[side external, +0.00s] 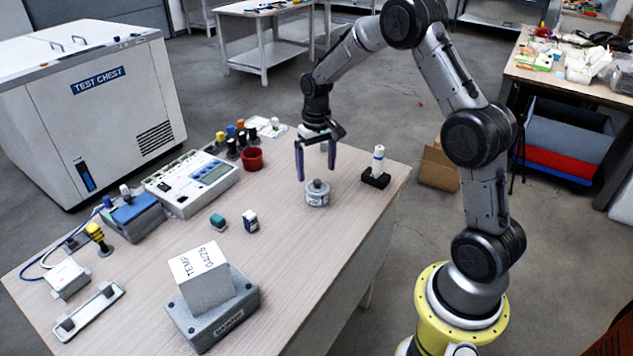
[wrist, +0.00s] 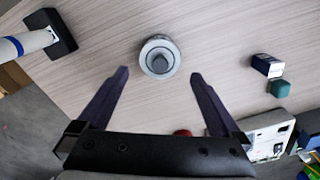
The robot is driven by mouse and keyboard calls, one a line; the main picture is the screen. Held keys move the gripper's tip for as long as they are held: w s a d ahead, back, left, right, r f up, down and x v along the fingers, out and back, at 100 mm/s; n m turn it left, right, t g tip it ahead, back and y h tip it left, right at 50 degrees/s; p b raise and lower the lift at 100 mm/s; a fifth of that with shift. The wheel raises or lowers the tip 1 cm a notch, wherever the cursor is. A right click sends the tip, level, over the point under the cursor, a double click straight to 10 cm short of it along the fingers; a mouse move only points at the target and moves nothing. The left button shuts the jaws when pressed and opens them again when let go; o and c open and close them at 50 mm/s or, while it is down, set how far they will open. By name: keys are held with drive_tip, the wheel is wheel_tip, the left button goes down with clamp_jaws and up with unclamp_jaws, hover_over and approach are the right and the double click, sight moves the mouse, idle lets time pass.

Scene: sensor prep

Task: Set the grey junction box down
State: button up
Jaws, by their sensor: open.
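I cannot tell for sure which thing is the grey junction box. A small light grey box (side external: 68,279) lies at the table's left end, beside blue and white cables. A larger grey box (side external: 213,316) sits at the front of the table, with a white-topped block marked TEMP 0426 (side external: 203,264) on it. My gripper (side external: 316,172) is open and empty, pointing down above a round grey piece with a knob (side external: 317,199). In the wrist view the round piece (wrist: 160,57) sits on the table just ahead of the open fingertips (wrist: 158,73), with nothing between the fingers.
A white-capped pen-like tube stands in a black holder (side external: 375,179) on the right. A red cup (side external: 252,159) and a metering instrument (side external: 191,183) stand behind. Small teal (side external: 218,222) and dark blue-white (side external: 250,221) blocks lie mid-table. Bare tabletop (side external: 290,255) lies at the front right.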

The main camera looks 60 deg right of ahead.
wheel_tip(320, 180, up, 5)
drive_tip(key=shift+f, duration=0.2)
drive_tip(key=s+a+r+n+t, duration=0.3)
drive_tip(key=s+a+r+t, duration=0.1)
drive_tip(key=s+a+r, duration=1.1)
drive_tip(key=s+f+n+t, duration=0.1)
drive_tip(key=s+f+n, duration=0.1)
drive_tip(key=s, duration=0.9)
drive_tip(key=shift+a+t, duration=0.3)
